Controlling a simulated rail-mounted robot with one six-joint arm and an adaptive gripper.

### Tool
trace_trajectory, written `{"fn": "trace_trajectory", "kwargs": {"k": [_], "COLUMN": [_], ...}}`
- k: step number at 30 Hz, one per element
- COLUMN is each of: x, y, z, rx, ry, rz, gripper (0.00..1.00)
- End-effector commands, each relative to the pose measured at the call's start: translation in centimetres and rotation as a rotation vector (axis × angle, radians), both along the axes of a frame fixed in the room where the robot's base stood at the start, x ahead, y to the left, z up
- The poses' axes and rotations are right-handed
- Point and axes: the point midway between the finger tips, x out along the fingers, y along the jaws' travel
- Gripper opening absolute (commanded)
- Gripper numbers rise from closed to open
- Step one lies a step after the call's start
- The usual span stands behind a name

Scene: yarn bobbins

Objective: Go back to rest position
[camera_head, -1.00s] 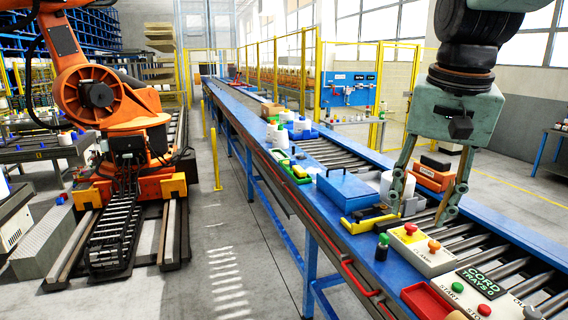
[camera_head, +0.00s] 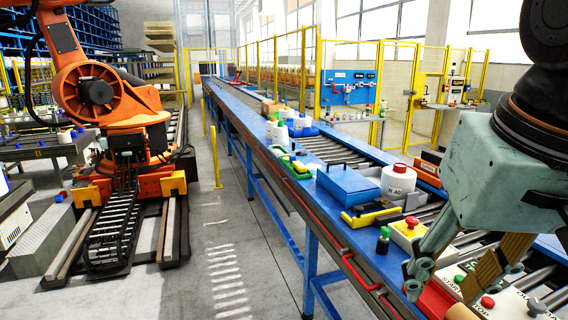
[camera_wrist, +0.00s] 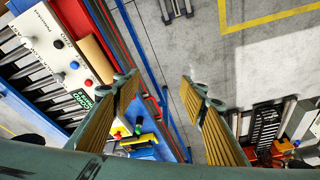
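My gripper (camera_head: 458,275) is at the lower right of the head view, over the near edge of the conveyor by the button boxes. In the wrist view my gripper (camera_wrist: 160,88) has its two fingers wide apart with nothing between them. Under it there are the conveyor's blue edge and the bare floor. No bobbin is in the fingers.
Another panel (camera_wrist: 58,48) shows in the wrist view. An orange robot (camera_head: 98,92) stands across the aisle. The aisle floor (camera_head: 235,215) is clear.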

Motion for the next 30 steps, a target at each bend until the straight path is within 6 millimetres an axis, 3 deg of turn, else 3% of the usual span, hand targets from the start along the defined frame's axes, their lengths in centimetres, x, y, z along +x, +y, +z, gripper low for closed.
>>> {"fn": "trace_trajectory", "kwargs": {"k": [6,12,30], "x": [-3.6,-5.8,-6.7], "y": [0.6,0.8,1.0], "z": [-2.1,-3.4,-4.0], "rx": [-0.017,-0.029,-0.034], "ry": [-0.021,-0.033,-0.037], "rz": [0.069,0.114,0.131], "gripper": [0.39,0.39,0.39]}}
